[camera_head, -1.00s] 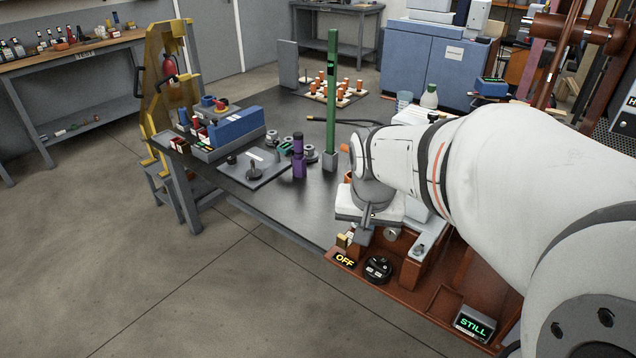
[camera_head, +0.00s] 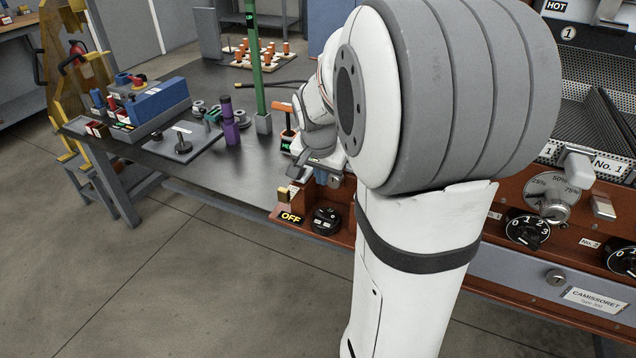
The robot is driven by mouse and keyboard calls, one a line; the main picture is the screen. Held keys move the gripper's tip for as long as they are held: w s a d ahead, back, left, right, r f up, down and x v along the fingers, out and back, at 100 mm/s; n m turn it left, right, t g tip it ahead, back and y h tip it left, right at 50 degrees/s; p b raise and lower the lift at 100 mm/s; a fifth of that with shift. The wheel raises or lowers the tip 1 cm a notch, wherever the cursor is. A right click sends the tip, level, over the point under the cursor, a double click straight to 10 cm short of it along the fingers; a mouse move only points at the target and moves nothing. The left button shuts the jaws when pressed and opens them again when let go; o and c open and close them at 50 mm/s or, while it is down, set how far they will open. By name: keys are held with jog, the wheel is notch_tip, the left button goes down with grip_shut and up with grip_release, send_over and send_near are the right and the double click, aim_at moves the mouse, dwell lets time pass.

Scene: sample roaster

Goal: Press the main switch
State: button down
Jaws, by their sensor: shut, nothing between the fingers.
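A round black switch unit (camera_head: 326,221) with small white markings sits at the left end of the red-brown roaster base, right of a lit yellow OFF sign (camera_head: 291,217). I take it for the main switch, though I cannot read its markings. My gripper (camera_head: 312,172) is shut and empty. It is above and slightly behind the switch, apart from it, and partly hidden by my own large white arm. A small brass-coloured block (camera_head: 283,195) stands on the base just left of the gripper.
The dark table (camera_head: 200,165) behind holds a blue bin block (camera_head: 160,103), a purple cylinder (camera_head: 230,125) and a green post (camera_head: 254,70). Roaster dials (camera_head: 527,229) and a metal tray (camera_head: 600,120) are at right. The floor at front left is clear.

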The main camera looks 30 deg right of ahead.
jog(key=b, duration=0.2)
send_near(321, 210)
jog(key=x, duration=0.5)
jog(key=shift+d, duration=0.2)
jog(key=shift+w+a+f, duration=0.15)
jog(key=shift+w+f, duration=0.05)
jog(key=shift+f, duration=0.55)
